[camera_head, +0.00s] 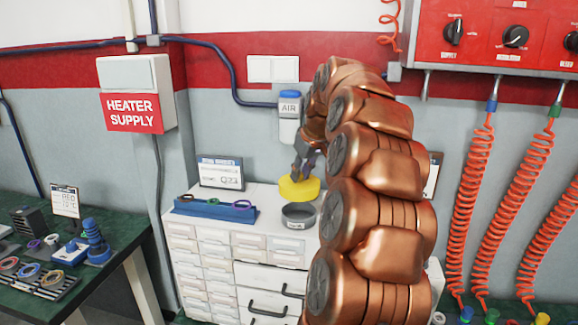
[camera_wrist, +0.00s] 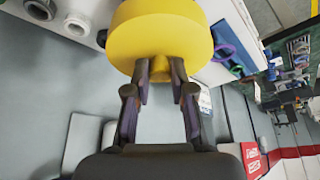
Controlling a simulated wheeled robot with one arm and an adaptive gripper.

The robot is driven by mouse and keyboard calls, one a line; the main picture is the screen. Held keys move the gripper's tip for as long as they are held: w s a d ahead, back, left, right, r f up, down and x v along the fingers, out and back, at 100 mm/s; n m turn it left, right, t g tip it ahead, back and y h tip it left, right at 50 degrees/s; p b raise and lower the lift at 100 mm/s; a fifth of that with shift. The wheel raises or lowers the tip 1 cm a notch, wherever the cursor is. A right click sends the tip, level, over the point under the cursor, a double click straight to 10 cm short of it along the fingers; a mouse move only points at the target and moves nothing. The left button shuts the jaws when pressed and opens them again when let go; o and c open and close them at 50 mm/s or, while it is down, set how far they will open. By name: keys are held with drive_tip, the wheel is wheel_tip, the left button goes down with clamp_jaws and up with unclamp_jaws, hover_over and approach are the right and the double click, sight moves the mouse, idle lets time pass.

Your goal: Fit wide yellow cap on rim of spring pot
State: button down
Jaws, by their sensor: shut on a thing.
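The wide yellow cap (camera_head: 299,190) is held in my gripper (camera_head: 303,168) over the white cabinet top. In the wrist view, the cap (camera_wrist: 162,32) fills the upper middle, and both fingertips (camera_wrist: 159,70) close on its near side. A round dark grey pot (camera_head: 299,213) with a small label stands on the cabinet top and looks like the spring pot. In the head view the cap appears just above and behind this pot, apart from its rim. The inside of the pot is hard to make out. I cannot clearly identify the pot in the wrist view.
A blue rack (camera_head: 215,207) with coloured rings and a small sign (camera_head: 221,173) stand left of the pot. Grey round parts (camera_wrist: 75,25) show at the wrist view's upper left. A green bench (camera_head: 120,240) with parts lies left; orange coiled hoses (camera_head: 468,210) hang right.

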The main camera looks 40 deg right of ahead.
sight(302, 182)
drive_tip(key=shift+w+a+f, duration=0.1)
drive_tip(key=shift+w, duration=0.2)
drive_tip(key=shift+s+f, duration=0.15)
drive_tip(key=shift+f, duration=0.35)
drive_tip(key=shift+f+b, duration=0.15)
drive_tip(key=shift+b, duration=0.2)
drive_tip(key=shift+s+f+b, duration=0.1)
drive_tip(key=shift+f+b, duration=0.95)
drive_tip(key=shift+f, duration=0.25)
drive_tip(key=shift+f+b, duration=1.05)
drive_tip(key=shift+f, duration=0.5)
drive_tip(key=c, duration=0.9)
unclamp_jaws()
